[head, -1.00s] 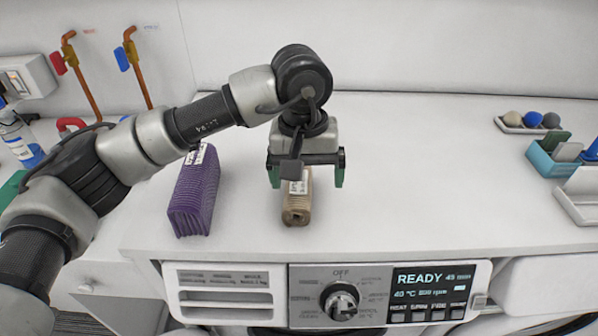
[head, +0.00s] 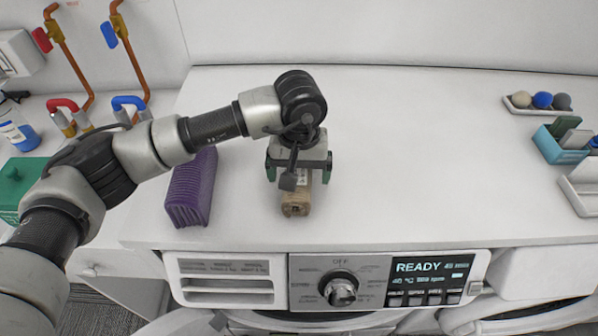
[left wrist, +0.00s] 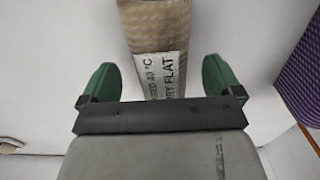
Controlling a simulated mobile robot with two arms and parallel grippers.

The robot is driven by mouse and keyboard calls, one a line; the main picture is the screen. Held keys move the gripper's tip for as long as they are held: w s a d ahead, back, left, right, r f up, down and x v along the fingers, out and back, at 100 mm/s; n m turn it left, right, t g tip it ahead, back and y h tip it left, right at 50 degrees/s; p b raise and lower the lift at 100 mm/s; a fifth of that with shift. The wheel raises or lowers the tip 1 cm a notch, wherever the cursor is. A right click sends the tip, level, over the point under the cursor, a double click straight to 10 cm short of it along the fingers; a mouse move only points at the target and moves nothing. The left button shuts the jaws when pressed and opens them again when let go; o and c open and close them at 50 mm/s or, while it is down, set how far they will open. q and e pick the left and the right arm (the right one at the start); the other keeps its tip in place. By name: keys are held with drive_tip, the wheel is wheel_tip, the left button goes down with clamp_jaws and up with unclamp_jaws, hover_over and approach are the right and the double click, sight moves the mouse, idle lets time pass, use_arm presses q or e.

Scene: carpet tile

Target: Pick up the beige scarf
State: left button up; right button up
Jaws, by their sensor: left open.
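The beige scarf (head: 297,203) is a folded, rolled bundle lying on the white top of the washing machine, partly hidden under my left gripper. In the left wrist view the scarf (left wrist: 158,32) runs between the fingers and carries a white label with black print. My left gripper (head: 299,174) points down over the scarf. Its green fingertips (left wrist: 160,77) stand on either side of the scarf, open, with a gap on each side. My right gripper is not in view.
A purple ribbed folded cloth (head: 192,190) lies just left of the scarf and also shows in the left wrist view (left wrist: 302,82). A tray of balls (head: 538,103) and a blue box (head: 562,146) stand far right. The top between is clear.

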use_arm(q)
drive_tip(key=shift+f, duration=1.15)
drive_tip(key=c, duration=1)
drive_tip(key=shift+r, duration=0.1)
drive_tip(key=shift+c, duration=0.2)
